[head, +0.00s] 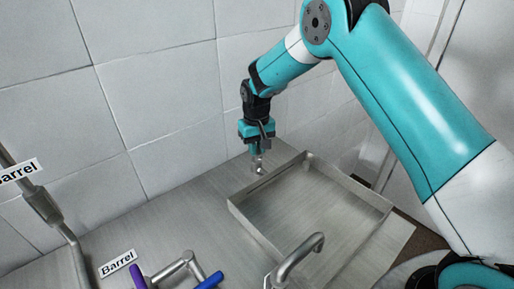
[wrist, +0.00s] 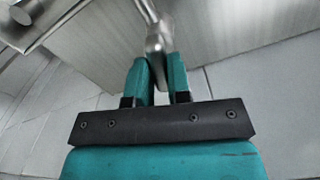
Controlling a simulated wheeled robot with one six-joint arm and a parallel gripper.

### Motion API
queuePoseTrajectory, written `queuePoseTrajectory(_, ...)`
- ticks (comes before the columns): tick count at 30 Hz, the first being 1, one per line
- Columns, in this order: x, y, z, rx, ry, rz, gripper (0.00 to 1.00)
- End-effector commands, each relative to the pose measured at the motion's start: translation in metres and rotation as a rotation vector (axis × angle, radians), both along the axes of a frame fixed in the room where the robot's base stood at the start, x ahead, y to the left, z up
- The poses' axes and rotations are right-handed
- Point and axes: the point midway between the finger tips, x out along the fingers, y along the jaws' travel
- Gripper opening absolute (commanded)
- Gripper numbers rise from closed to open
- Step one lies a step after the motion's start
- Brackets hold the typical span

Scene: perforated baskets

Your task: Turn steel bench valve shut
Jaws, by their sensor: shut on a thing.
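The steel bench valve (head: 258,169) shows as a small shiny metal piece on the steel bench, by the far left corner of the tray. My gripper (head: 259,153) points down onto it from above. In the wrist view my gripper (wrist: 160,72) has its two teal fingers closed on the valve's flat steel handle (wrist: 157,43). The fingers hide the handle's lower part, and how far the valve is turned cannot be told.
A shallow steel tray (head: 235,210) lies right of the valve. A curved steel tap (head: 300,256) stands in front, beside a fitting with purple (head: 138,278) and blue (head: 209,281) handles. A pipe (head: 70,240) stands at left. The tiled wall (head: 160,90) is close behind my gripper.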

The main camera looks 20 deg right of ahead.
Motion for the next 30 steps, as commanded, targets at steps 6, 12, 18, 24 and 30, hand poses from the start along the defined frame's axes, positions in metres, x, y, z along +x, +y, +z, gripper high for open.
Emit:
queuePoseTrajectory(6,0.0003,-0.0004,-0.0001,0.0,-0.001,-0.204,0.0)
queuePoseTrajectory(12,0.0005,-0.0002,0.0003,0.0,-0.002,-0.394,0.0)
queuePoseTrajectory(18,0.0007,-0.0001,0.0006,0.001,-0.003,-0.584,0.0)
queuePoseTrajectory(24,0.0009,0.0,0.0008,0.001,-0.004,-0.774,0.0)
queuePoseTrajectory(30,0.001,0.0001,0.0009,0.002,-0.004,-0.956,0.0)
